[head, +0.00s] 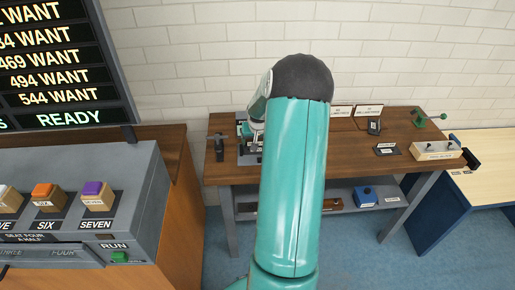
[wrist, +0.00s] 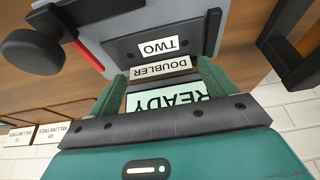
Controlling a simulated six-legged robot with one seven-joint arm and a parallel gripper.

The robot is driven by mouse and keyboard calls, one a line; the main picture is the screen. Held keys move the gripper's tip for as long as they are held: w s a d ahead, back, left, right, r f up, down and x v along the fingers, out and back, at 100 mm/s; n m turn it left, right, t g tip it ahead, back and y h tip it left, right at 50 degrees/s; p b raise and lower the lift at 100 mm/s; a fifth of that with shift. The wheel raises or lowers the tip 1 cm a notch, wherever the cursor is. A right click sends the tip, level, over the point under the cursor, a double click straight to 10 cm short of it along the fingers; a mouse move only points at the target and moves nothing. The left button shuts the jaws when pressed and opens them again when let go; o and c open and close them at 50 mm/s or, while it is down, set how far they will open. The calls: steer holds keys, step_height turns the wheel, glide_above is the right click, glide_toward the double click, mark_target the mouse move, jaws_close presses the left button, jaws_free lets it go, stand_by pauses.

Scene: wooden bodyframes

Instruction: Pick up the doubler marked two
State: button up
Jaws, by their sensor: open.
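In the wrist view, which looks upside down, a pale block labelled DOUBLER (wrist: 158,68) lies just beyond my gripper (wrist: 161,75). A plate marked TWO (wrist: 163,47) is on the dark grey mount right beside it. My gripper's two green fingers are apart, one on each side of the DOUBLER block; I cannot tell whether they touch it. A pale READY label (wrist: 172,98) shows between the fingers, partly hidden by the palm. In the head view my teal arm reaches over the wooden bench (head: 350,150) and hides much of the fixture; the fingers cannot be made out.
A black round knob (wrist: 33,51) and a red strip (wrist: 88,55) are close to the fingers. A dark clamp-like tool (head: 218,147) stands at the bench's left. A green-handled device (head: 430,120) is at the right. A button console (head: 90,195) stands at the left.

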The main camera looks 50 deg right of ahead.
steer(key=shift+w+d+f, duration=0.15)
steer(key=shift+f, duration=0.2)
steer(key=c, duration=1)
steer(key=shift+r, duration=0.1)
steer(key=shift+c, duration=0.2)
steer(key=shift+r, duration=0.1)
steer(key=shift+r, duration=0.2)
steer(key=r, duration=0.3)
steer(key=shift+s+r, duration=0.1)
steer(key=shift+s, duration=0.2)
steer(key=s+a+r, duration=0.2)
steer(key=s+r, duration=0.4)
steer(key=r, duration=0.1)
steer(key=s+a+r, duration=0.3)
steer(key=s+r, duration=0.3)
steer(key=r, duration=0.2)
steer(key=shift+s+a, duration=0.2)
